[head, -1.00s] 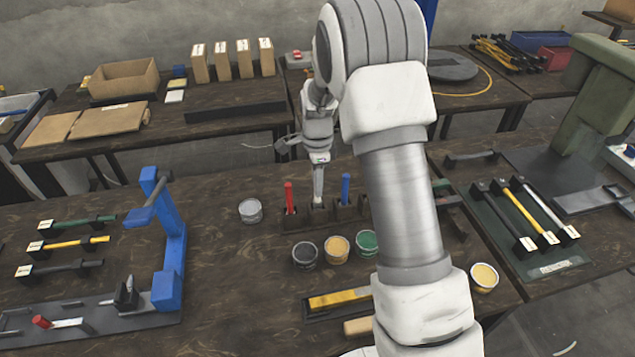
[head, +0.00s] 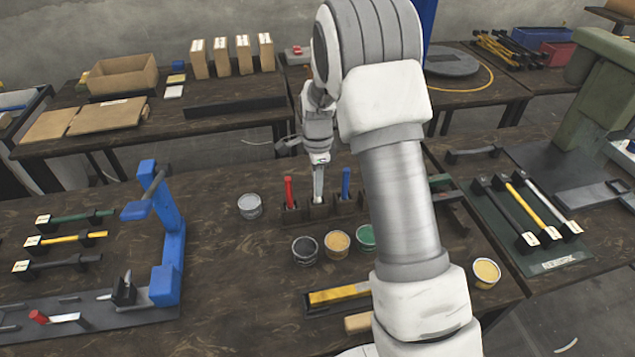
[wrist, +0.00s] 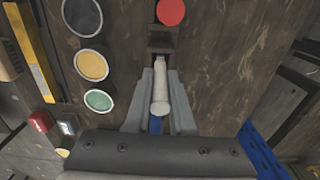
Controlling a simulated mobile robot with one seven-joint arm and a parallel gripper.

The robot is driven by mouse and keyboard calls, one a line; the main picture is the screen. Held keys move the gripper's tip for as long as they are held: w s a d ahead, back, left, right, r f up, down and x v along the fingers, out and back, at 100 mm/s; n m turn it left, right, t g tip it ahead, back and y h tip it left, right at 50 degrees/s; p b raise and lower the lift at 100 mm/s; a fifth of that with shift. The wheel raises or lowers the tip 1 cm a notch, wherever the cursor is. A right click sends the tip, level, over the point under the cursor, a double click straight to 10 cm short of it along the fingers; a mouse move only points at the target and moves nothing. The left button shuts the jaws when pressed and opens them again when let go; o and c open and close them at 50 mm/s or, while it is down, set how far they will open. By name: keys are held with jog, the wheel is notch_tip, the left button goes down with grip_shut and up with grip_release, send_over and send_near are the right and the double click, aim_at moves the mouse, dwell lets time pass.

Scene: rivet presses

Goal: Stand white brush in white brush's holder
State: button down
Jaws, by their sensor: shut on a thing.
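My gripper (head: 319,162) points down over the brush holder and is shut on the white brush (head: 318,186), which hangs upright. The wrist view shows the white brush (wrist: 160,88) between the two fingers (wrist: 162,100). Its lower end meets the middle block of the dark holder (head: 320,211), between the red brush (head: 289,193) and the blue brush (head: 346,184). I cannot tell whether the end is inside the slot or just at its top. In the wrist view the red brush (wrist: 171,12) is ahead and the blue brush (wrist: 156,125) is partly hidden behind the white one.
Paint cans stand in front of the holder: dark (head: 305,250), yellow (head: 337,243) and green (head: 366,237). A grey can (head: 250,206) is to its left. A blue press (head: 168,235) stands further left. The table between press and grey can is clear.

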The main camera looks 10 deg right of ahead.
jog(key=shift+f, duration=0.3)
jog(key=c, duration=0.7)
grip_release()
